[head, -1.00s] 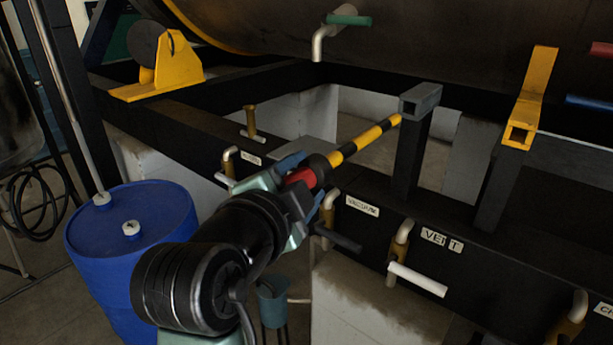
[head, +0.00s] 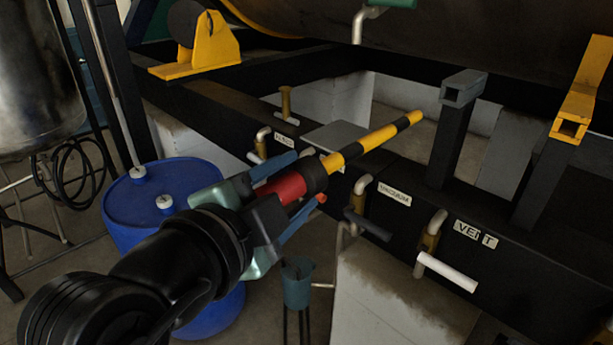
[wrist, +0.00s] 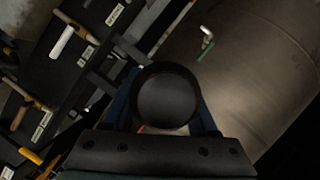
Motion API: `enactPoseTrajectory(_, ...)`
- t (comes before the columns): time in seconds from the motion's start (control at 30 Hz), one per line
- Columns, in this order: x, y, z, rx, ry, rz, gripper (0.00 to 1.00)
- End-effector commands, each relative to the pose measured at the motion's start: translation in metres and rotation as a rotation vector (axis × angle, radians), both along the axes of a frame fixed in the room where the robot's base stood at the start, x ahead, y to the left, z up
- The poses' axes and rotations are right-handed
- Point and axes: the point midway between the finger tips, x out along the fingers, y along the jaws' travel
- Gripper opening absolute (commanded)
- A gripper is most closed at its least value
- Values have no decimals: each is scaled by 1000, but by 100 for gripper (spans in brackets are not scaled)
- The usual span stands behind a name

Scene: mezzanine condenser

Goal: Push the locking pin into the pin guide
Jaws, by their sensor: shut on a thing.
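The locking pin (head: 365,142) is a rod striped yellow and black, with a black collar and a red grip. My gripper (head: 302,190) is shut on the red grip, with blue fingers on both sides. The pin points up and right, its tip free in the air. A grey square-tube guide (head: 464,88) stands on a black post, right of the tip with a visible gap. A yellow square-tube guide (head: 570,128) is farther right. I cannot tell which is the pin guide. In the wrist view a round black end (wrist: 165,97) hides what lies ahead.
A black frame rail with the VACUUM valve (head: 364,185) and VENT valve (head: 437,220) runs below the guides. A large dark vessel (head: 480,35) hangs above. A blue drum (head: 165,190) stands at left. A yellow bracket (head: 205,50) sits on the rail behind.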

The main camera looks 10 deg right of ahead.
Motion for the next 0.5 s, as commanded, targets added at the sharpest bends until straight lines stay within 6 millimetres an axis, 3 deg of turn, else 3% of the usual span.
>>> enactPoseTrajectory(0.5,-26,37,2,-3,-5,4,0)
